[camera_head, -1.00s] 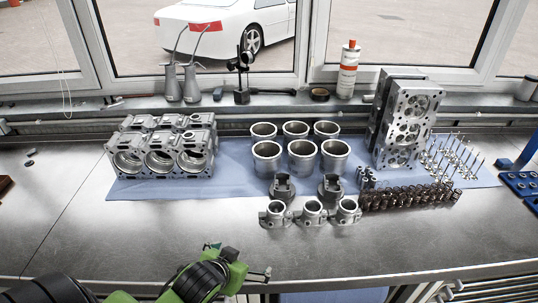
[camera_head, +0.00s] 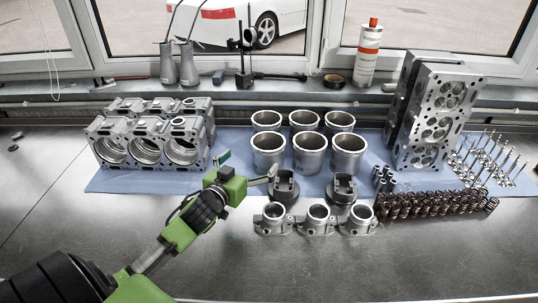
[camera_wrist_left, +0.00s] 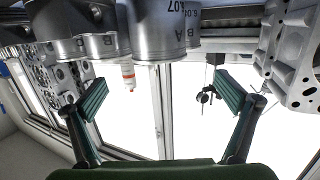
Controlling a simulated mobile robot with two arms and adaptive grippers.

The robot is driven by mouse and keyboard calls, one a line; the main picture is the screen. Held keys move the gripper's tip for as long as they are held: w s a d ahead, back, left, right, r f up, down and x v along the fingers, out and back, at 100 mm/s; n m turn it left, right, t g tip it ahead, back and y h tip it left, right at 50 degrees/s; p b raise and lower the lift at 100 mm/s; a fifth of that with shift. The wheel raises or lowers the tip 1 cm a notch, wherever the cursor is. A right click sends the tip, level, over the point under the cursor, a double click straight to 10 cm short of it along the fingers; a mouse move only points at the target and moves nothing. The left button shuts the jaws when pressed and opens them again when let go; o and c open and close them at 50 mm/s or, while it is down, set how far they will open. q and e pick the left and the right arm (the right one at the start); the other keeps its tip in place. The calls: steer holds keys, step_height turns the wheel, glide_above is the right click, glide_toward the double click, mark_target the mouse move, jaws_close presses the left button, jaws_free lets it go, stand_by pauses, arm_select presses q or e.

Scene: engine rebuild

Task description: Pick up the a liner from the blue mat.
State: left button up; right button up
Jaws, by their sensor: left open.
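Several silver cylinder liners stand upright in two rows on the blue mat (camera_head: 125,182). The front row holds a left liner (camera_head: 268,154), a middle liner (camera_head: 308,155) and a right liner (camera_head: 346,157). My left gripper (camera_head: 247,166) is open and empty, low at the left of the front left liner, with one finger close to it. In the left wrist view, which looks upside down, the two green fingers (camera_wrist_left: 165,97) are spread apart and a large marked liner (camera_wrist_left: 160,32) hangs at the top. My right gripper does not show.
An engine block (camera_head: 150,142) stands left of the gripper. Cylinder heads (camera_head: 438,110), springs (camera_head: 435,203) and valves (camera_head: 492,160) are at right. Bare bench lies in front.

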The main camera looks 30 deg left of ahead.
mark_target(260, 151)
arm_select(q)
steer(key=x, duration=0.6)
steer(key=shift+w+p, duration=0.15)
steer(key=shift+p, duration=0.25)
steer(key=shift+w+a+f, duration=0.1)
steer(key=shift+w+f, duration=0.1)
steer(key=shift+w, duration=0.7)
steer(key=shift+f+p+x, duration=0.2)
steer(key=shift+p+x, duration=0.65)
steer(key=shift+x, duration=1.45)
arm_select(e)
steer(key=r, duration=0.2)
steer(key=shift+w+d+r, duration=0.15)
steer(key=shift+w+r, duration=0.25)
arm_select(q)
steer(key=shift+s, duration=0.1)
steer(key=c, duration=1.6)
steer(key=shift+o, duration=0.2)
steer(key=shift+r, duration=0.1)
